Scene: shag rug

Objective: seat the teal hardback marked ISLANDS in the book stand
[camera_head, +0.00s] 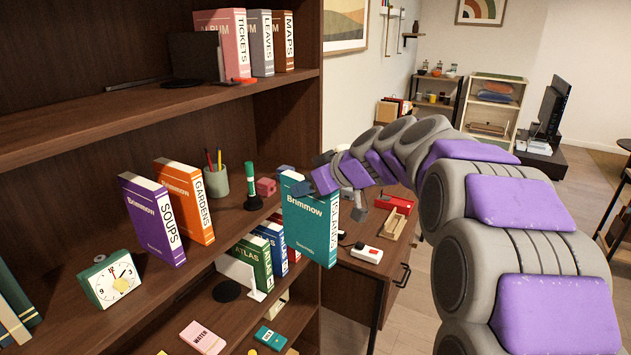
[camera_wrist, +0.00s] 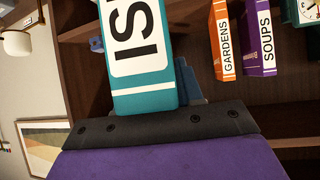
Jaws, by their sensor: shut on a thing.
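The teal hardback marked ISLANDS (camera_head: 306,235) hangs upright in my gripper (camera_head: 308,187), in front of the shelf unit's right end. My gripper is shut on its upper right part; the arm comes in from the right. In the wrist view the book's teal and white spine (camera_wrist: 145,92) with part of its title rises from the gripper, and the fingertips are mostly hidden. A white upright support (camera_head: 238,272) stands left of the ATLAS book on the lower shelf. A dark upright panel (camera_head: 193,55) stands left of TICKETS on the top shelf. I cannot tell which is the book stand.
The middle shelf holds the purple SOUPS book (camera_head: 150,222), the orange GARDENS book (camera_head: 183,200), a clock (camera_head: 112,281), a pencil cup (camera_head: 216,181) and a dark green stamp-like object (camera_head: 251,188). The desk (camera_head: 350,285) behind the teal book carries a white switch box (camera_head: 366,253).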

